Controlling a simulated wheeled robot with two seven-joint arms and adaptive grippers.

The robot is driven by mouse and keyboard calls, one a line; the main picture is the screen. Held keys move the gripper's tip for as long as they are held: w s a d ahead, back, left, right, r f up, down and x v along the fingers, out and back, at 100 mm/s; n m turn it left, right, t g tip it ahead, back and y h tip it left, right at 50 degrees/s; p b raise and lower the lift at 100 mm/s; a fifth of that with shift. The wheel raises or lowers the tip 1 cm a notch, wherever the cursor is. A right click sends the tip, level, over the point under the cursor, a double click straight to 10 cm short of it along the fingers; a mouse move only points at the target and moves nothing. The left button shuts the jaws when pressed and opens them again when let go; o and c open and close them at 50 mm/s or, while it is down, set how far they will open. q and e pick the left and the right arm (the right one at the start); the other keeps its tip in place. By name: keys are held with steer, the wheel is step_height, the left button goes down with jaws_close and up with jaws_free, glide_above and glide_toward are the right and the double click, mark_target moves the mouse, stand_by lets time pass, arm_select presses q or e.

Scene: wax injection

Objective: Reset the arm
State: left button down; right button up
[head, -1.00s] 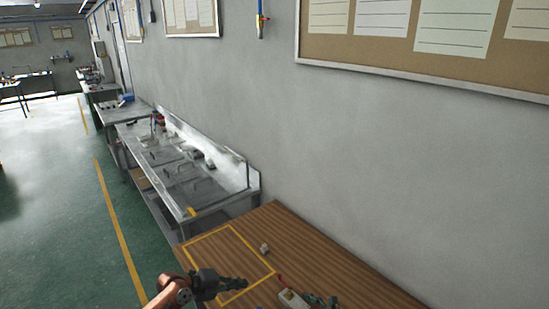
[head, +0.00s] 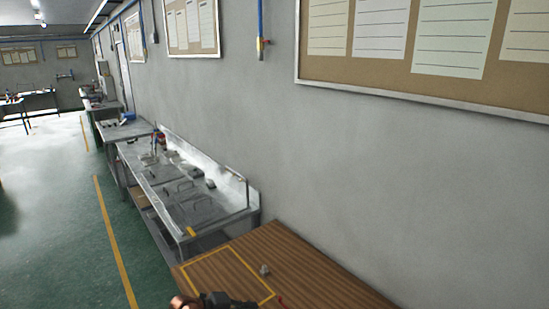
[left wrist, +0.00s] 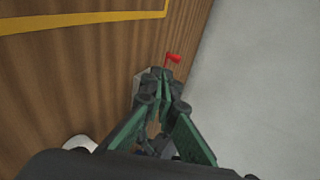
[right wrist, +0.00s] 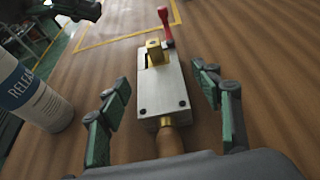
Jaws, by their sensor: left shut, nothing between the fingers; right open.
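My left gripper (left wrist: 162,82) is shut and empty above the wooden table, its fingertips together. In the head view only a dark part of it (head: 230,303) shows at the bottom edge. My right gripper (right wrist: 163,85) is open, with its fingers apart on either side of a silver metal block (right wrist: 163,92). The block has a brass piece on top, a red-knobbed lever (right wrist: 166,25) and a brown rounded handle (right wrist: 170,141) at its near end. The right gripper is out of the head view.
A white bottle with a label (right wrist: 32,95) stands left of the block. The wooden table (head: 310,285) has a yellow taped outline (head: 240,262) and a small grey piece (head: 264,270). A metal bench (head: 190,205) stands beyond, along the wall.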

arm_select(q)
steer(key=v, duration=0.5)
arm_select(e)
steer(key=shift+s+d, duration=0.15)
steer(key=v, duration=1.2)
steer(key=x, duration=1.2)
steer(key=shift+w+a, duration=0.25)
arm_select(q)
glide_toward(280, 301)
steer(key=f, duration=0.2)
steer(key=w+d+f, duration=0.1)
steer(key=shift+f, duration=0.25)
arm_select(e)
steer(key=shift+s, duration=0.1)
arm_select(q)
steer(key=d, duration=0.1)
steer(key=w+d, duration=0.1)
steer(key=d, duration=0.1)
steer(key=shift+w+d+r, duration=0.3)
steer(key=shift+w, duration=0.05)
arm_select(e)
steer(key=shift+d, duration=0.15)
arm_select(q)
steer(key=shift+w, duration=0.7)
steer(key=shift+s+a+f, duration=0.1)
steer(key=shift+s+a, duration=0.35)
steer(key=shift+s, duration=0.05)
steer(key=s+a, duration=0.2)
steer(key=shift+a, duration=0.5)
